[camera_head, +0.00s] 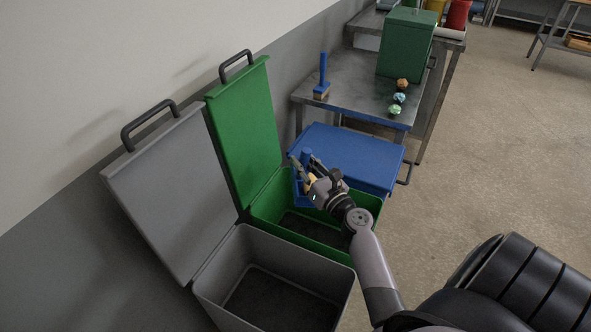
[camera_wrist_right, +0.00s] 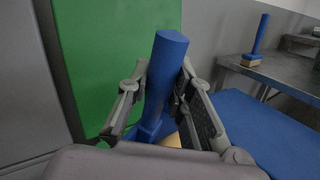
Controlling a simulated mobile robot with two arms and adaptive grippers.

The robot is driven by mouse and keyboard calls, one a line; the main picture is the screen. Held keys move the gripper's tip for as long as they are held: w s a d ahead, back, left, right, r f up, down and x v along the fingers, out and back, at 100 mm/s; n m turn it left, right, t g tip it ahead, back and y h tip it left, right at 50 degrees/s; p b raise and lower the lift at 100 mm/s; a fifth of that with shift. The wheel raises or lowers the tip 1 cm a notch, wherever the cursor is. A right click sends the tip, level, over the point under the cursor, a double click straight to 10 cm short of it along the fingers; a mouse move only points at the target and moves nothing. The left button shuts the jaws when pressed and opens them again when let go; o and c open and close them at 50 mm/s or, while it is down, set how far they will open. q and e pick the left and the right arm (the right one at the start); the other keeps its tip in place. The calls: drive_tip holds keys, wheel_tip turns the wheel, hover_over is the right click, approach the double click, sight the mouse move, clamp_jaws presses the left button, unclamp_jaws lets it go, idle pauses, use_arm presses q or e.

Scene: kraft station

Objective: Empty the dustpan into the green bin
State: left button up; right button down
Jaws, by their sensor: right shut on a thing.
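The blue dustpan (camera_head: 303,188) is held over the open green bin (camera_head: 334,236), near its hinge side. Its handle stands nearly upright in the head view. My right gripper (camera_head: 305,172) is shut on the dustpan's handle, which rises between the two fingers in the right wrist view (camera_wrist_right: 165,75). A small yellowish piece shows below the handle there; I cannot tell whether it lies in the pan. The green lid (camera_head: 246,135) stands open against the wall. The bin's visible floor looks dark and bare. My left gripper is not in view.
A grey bin (camera_head: 235,255) with its lid up stands in front of the green one. A blue-lidded bin (camera_head: 350,155) is closed behind it. A metal table (camera_head: 350,92) holds a blue-handled brush (camera_head: 322,78), crumpled balls (camera_head: 399,98) and a green box (camera_head: 405,45).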

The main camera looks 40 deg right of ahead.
drive_tip(key=shift+s+d+r+m, duration=0.1)
drive_tip(key=shift+d+m, duration=0.25)
drive_tip(key=shift+m, duration=0.05)
drive_tip(key=shift+s+d+r+m+t+b, duration=0.1)
drive_tip(key=shift+d+r+m+t+b, duration=0.15)
drive_tip(key=shift+b, duration=0.2)
use_arm(q)
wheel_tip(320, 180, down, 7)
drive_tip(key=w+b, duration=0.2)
drive_tip(key=b, duration=0.4)
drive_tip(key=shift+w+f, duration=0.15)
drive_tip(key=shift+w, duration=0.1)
use_arm(e)
drive_tip(key=s+d+r+m+t+h, duration=0.2)
drive_tip(key=s+d+m+h, duration=0.4)
drive_tip(key=d+m, duration=0.4)
drive_tip(key=shift+m, duration=1.25)
